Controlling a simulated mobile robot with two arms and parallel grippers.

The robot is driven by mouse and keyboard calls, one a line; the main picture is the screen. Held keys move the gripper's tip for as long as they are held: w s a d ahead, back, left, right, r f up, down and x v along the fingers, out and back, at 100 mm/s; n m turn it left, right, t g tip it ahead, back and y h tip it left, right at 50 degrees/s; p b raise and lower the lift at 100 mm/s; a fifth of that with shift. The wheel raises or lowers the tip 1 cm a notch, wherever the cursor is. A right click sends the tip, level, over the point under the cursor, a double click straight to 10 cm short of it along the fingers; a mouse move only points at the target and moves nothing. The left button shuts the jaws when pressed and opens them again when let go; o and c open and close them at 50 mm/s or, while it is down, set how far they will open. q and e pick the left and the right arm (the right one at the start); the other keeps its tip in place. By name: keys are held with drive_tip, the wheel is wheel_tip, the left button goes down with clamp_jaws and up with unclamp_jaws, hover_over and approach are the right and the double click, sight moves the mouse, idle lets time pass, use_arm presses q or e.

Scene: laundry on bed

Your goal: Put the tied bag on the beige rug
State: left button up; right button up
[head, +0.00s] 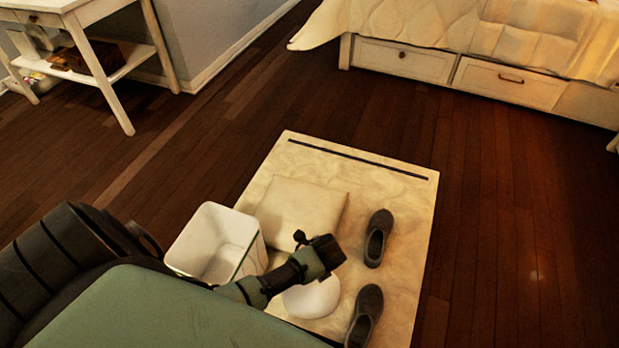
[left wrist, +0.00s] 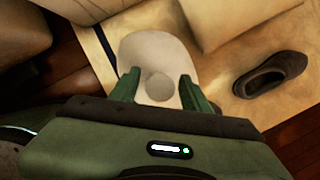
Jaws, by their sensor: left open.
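The tied bag (head: 312,298) is a pale, rounded bundle on the lower part of the beige rug (head: 408,215), partly hidden by my left arm in the head view. In the left wrist view the bag (left wrist: 150,52) has a round knot facing the camera. My left gripper (left wrist: 157,90) is open, with one finger on each side of the knot; I cannot tell whether they touch it. In the head view my left gripper (head: 320,258) is over the bag, its fingertips hard to make out. My right gripper is not in view.
A white bin (head: 215,240) stands at the rug's left edge beside a cream cushion (head: 300,213). Two dark shoes, an upper one (head: 378,238) and a lower one (head: 366,315), lie right of the bag. A bed with drawers (head: 510,84) stands at the back right.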

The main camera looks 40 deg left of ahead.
use_arm(q)
drive_tip(key=shift+d+r, duration=0.15)
drive_tip(key=shift+r, duration=0.4)
drive_tip(key=p+v, duration=0.2)
drive_tip(key=v, duration=0.2)
drive_tip(key=shift+s+r+p, duration=0.1)
drive_tip(key=shift+r+p, duration=0.2)
drive_tip(key=shift+p, duration=0.05)
drive_tip(key=s+d+r+n+t+h, duration=0.1)
drive_tip(key=s+r+n, duration=0.4)
drive_tip(key=n, duration=0.5)
drive_tip(key=s+d+r+n+t+h+p, duration=0.1)
drive_tip(key=s+d+r+n+h, duration=0.1)
drive_tip(key=s+r+n, duration=0.4)
drive_tip(key=n, duration=0.4)
drive_tip(key=shift+r, duration=0.2)
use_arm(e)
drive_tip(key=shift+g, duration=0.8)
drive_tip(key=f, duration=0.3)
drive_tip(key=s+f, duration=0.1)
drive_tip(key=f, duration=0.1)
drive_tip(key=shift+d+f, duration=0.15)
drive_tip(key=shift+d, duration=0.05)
